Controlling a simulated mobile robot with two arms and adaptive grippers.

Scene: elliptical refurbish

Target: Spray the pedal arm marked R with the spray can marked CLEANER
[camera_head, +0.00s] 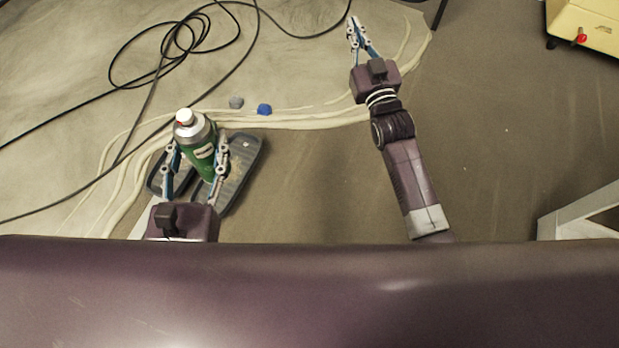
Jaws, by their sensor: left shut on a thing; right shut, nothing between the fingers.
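A green spray can (201,150) with a silver top and a red-and-white nozzle is upright or slightly tilted. My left gripper (197,152) is shut on it, one finger on each side of its body. Any marking on its label is too small to read. The can is in front of two dark foot pedals (242,165), partly hiding them. No letter R can be read, and I cannot tell which part is the pedal arm marked R. My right gripper (354,32) is shut and empty, reaching far forward over the pale floor area.
A black cable (150,78) lies in loops at the upper left. A blue piece (264,109) and a grey piece (236,102) lie beyond the pedals. A yellow box (590,22) stands at the upper right and a white frame (575,213) at the right.

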